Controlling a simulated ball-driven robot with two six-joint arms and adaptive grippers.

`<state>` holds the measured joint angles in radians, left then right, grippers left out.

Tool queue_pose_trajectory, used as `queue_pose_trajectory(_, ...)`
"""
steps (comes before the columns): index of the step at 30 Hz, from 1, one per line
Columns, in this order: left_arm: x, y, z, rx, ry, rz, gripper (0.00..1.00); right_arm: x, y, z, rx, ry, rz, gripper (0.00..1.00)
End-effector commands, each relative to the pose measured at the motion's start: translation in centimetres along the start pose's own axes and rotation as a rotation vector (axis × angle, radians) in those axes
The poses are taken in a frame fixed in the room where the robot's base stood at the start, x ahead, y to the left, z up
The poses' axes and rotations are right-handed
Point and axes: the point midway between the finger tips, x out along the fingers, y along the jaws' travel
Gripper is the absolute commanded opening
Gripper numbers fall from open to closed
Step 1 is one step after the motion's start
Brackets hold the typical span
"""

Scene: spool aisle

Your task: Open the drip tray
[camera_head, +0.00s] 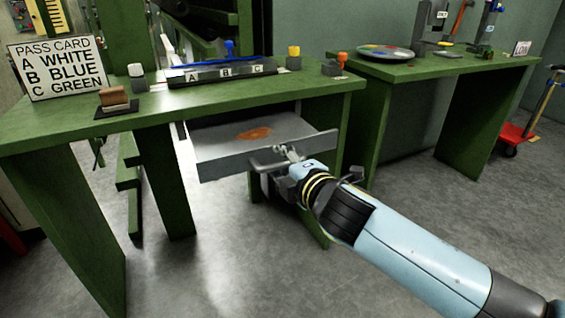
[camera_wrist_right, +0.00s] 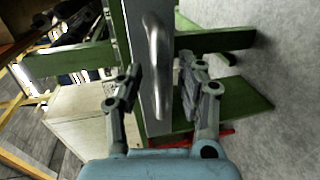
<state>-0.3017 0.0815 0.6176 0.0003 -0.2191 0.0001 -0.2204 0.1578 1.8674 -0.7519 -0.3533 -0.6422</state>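The drip tray (camera_head: 250,135) is a grey metal drawer under the green bench, standing well out from it with a rusty brown stain on its floor. Its front panel has a bar handle (camera_head: 265,164), which also shows in the right wrist view (camera_wrist_right: 157,60). My right gripper (camera_head: 284,157) is at this handle. In the right wrist view its two fingers (camera_wrist_right: 161,85) are spread, one on each side of the handle, with gaps visible between them and the bar. My left gripper is not in view.
The green bench (camera_head: 60,122) carries a pass card sign (camera_head: 60,68), a rack marked A, B, C (camera_head: 222,72) and small blocks. A second green bench (camera_head: 440,66) with a round tray (camera_head: 385,53) stands at right. The grey floor (camera_head: 440,205) in front is clear.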

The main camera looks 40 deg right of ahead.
Motion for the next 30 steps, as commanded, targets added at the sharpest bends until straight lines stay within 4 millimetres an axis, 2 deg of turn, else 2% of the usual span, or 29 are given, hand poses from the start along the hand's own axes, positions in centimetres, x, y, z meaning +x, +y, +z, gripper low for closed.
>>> queue_pose_trajectory(5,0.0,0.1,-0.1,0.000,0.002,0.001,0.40,-3.0,-0.2,0.0,0.002,0.001,-0.003,0.38)
queue_pose_trajectory(12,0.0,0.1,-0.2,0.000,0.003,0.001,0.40,-8.3,-0.2,0.0,0.000,-0.001,-0.004,0.38)
queue_pose_trajectory(16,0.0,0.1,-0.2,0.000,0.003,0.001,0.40,-10.4,-0.1,0.0,0.001,-0.001,-0.003,0.38)
queue_pose_trajectory(21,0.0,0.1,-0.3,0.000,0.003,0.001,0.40,-11.6,0.0,0.0,0.000,0.000,0.000,0.38)
queue_pose_trajectory(30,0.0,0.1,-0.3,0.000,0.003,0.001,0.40,-11.7,0.0,0.0,0.000,0.000,0.000,0.38)
